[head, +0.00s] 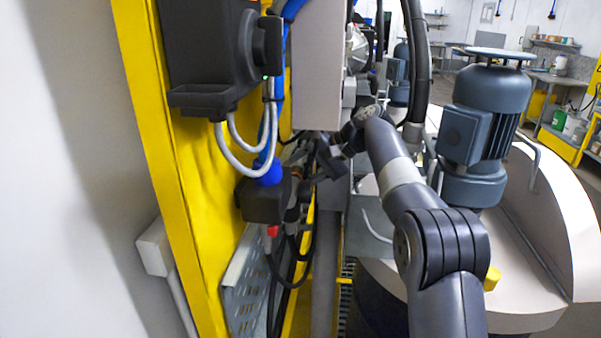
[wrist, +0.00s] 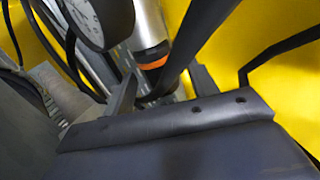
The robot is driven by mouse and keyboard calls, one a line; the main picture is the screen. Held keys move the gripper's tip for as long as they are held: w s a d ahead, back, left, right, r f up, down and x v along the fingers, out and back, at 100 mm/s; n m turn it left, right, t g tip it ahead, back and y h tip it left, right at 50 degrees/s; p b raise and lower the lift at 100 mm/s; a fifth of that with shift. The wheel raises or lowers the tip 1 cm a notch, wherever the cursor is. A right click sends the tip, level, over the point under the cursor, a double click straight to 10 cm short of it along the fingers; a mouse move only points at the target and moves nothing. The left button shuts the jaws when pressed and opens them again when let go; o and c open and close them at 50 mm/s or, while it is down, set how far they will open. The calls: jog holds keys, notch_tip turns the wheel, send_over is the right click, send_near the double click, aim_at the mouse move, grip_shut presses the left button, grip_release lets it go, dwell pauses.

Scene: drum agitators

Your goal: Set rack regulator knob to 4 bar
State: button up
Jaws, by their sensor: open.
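My gripper (head: 328,165) reaches in from the right beside the yellow rack in the head view, close to a cluster of dark fittings and hoses. In the wrist view my gripper (wrist: 163,88) is open, its two dark fingers apart. A metal cylinder with an orange ring (wrist: 152,58) lies just beyond and between the fingers. Whether they touch it is unclear. A round, gauge-like part (wrist: 92,22) is at upper left. A dark bar or hose crosses in front of the cylinder. I cannot clearly make out the regulator knob or any pressure reading.
The yellow rack panel (head: 150,130) stands close on the left, with a black box (head: 210,45), looped cables and a dark fitting (head: 265,198). A perforated metal tray (head: 245,285) sits below. A drum with a blue-grey motor (head: 485,120) stands on the right.

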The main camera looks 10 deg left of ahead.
jog(key=shift+a+f, duration=0.15)
jog(key=c, duration=1)
jog(key=shift+r+h+p, duration=0.25)
jog(key=shift+h+p, duration=0.05)
jog(key=shift+p, duration=0.3)
jog(key=shift+a+h+p, duration=0.1)
jog(key=shift+h+p, duration=0.3)
jog(key=shift+p, duration=0.2)
jog(key=shift+f, duration=0.15)
